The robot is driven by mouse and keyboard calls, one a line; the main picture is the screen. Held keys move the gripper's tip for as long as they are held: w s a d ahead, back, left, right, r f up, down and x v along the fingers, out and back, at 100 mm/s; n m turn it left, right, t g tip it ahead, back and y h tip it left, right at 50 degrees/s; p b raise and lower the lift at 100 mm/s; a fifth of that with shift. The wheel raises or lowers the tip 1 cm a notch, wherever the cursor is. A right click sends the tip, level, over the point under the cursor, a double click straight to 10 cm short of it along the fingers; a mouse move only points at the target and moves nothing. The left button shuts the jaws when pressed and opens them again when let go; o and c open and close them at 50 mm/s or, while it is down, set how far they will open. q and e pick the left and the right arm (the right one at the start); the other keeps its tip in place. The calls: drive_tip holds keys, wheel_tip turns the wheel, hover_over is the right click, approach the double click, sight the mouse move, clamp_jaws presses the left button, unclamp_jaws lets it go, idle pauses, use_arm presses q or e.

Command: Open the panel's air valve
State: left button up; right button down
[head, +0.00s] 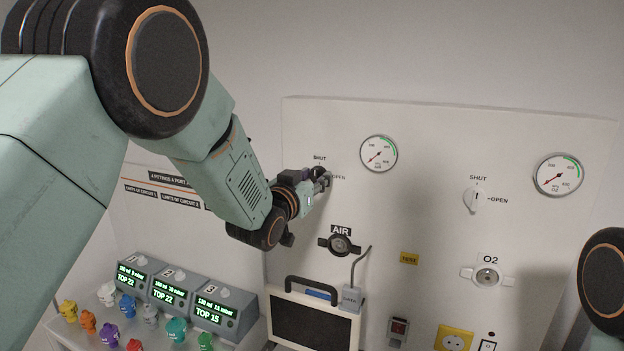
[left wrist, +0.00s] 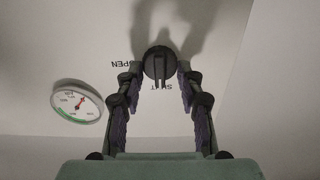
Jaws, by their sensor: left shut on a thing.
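The air valve knob (left wrist: 158,64) is dark and round with a raised bar across it. It sits on the white panel (head: 430,125), and its bar lies toward the SHUT lettering in the left wrist view, with OPEN to one side. My left gripper (head: 322,179) is at the valve and mostly hides it in the head view. In the left wrist view its two fingers (left wrist: 160,75) close on the knob from both sides. The round gauge (head: 379,154) beside it has its red needle toward the lower left. My right gripper is out of view.
A second valve, white (head: 471,199), and the O2 gauge (head: 558,175) are farther right. Below are the AIR outlet (head: 340,244), the O2 outlet (head: 487,275) and a dark-screened monitor (head: 311,322). Pump units (head: 175,288) and coloured fittings (head: 110,340) stand at lower left.

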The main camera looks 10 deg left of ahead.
use_arm(q)
drive_tip(key=shift+f+m+b, duration=0.1)
drive_tip(key=shift+m+b, duration=0.3)
drive_tip(key=m+b, duration=0.3)
drive_tip(key=shift+f, duration=0.1)
drive_tip(key=m+b, duration=0.4)
drive_tip(key=m, duration=0.1)
drive_tip(key=shift+d+m, duration=0.15)
drive_tip(key=shift+m, duration=0.25)
drive_tip(key=m+b, duration=0.4)
drive_tip(key=shift+s+f, duration=0.1)
drive_tip(key=m+b, duration=0.3)
drive_tip(key=shift+m+b, duration=0.35)
drive_tip(key=shift+m, duration=0.35)
drive_tip(key=o, duration=1.1)
drive_tip(key=shift+o, duration=0.2)
